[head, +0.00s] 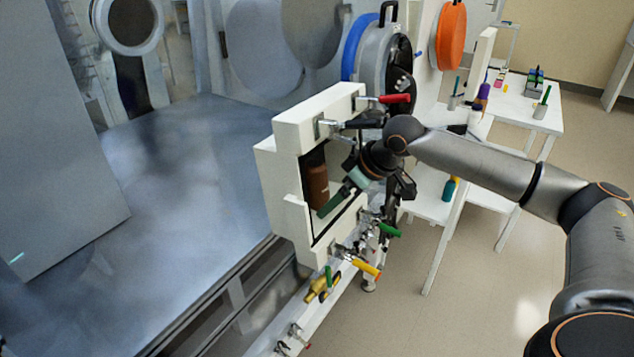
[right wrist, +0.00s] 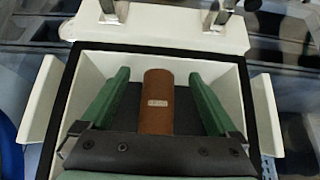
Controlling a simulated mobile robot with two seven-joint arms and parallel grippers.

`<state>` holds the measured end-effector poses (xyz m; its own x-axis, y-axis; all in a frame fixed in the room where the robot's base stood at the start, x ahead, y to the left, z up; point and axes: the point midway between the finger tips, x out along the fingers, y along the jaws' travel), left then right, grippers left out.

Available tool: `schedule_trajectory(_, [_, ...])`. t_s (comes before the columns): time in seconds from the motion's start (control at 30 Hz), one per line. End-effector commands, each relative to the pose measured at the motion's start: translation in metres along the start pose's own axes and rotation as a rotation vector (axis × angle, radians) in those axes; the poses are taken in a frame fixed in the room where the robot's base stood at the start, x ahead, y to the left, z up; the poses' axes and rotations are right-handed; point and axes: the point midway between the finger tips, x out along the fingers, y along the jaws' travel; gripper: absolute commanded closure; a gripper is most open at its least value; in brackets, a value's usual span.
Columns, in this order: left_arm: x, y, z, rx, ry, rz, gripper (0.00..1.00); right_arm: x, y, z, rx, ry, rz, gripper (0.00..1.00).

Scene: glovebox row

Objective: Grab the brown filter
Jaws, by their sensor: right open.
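The brown filter (head: 317,187) is a cylinder with a small pale label, inside a white open-fronted box (head: 292,132). In the right wrist view the filter (right wrist: 158,102) lies centred between the two green fingers of my right gripper (right wrist: 159,76). A gap shows on each side of the filter, so the fingers are open and not touching it. In the head view my right gripper (head: 334,202) reaches into the box opening from the right, and part of the filter is hidden in shadow. My left gripper is not in view.
The box walls stand close around my right gripper. Red-handled (head: 394,98) and black-handled clamps sit above the opening; green (head: 388,229) and yellow-handled (head: 366,268) ones sit below. A white table (head: 515,113) with small items stands at the back right.

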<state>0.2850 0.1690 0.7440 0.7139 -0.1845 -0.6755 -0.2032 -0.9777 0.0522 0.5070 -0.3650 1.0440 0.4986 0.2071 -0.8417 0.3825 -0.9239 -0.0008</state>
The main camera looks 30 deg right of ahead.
Motion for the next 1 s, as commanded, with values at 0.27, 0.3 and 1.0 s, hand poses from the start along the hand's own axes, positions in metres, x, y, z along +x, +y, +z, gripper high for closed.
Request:
schedule_trajectory(0.27, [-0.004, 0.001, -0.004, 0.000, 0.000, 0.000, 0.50, 0.010, -0.001, -0.020, 0.000, 0.004, -0.002, 0.05])
schedule_trajectory(0.3, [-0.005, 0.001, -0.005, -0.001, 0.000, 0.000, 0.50, 0.014, -0.001, -0.025, -0.001, 0.003, -0.002, 0.05])
schedule_trajectory(1.0, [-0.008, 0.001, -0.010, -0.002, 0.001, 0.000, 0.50, 0.040, 0.000, -0.043, -0.001, 0.000, 0.001, 0.22])
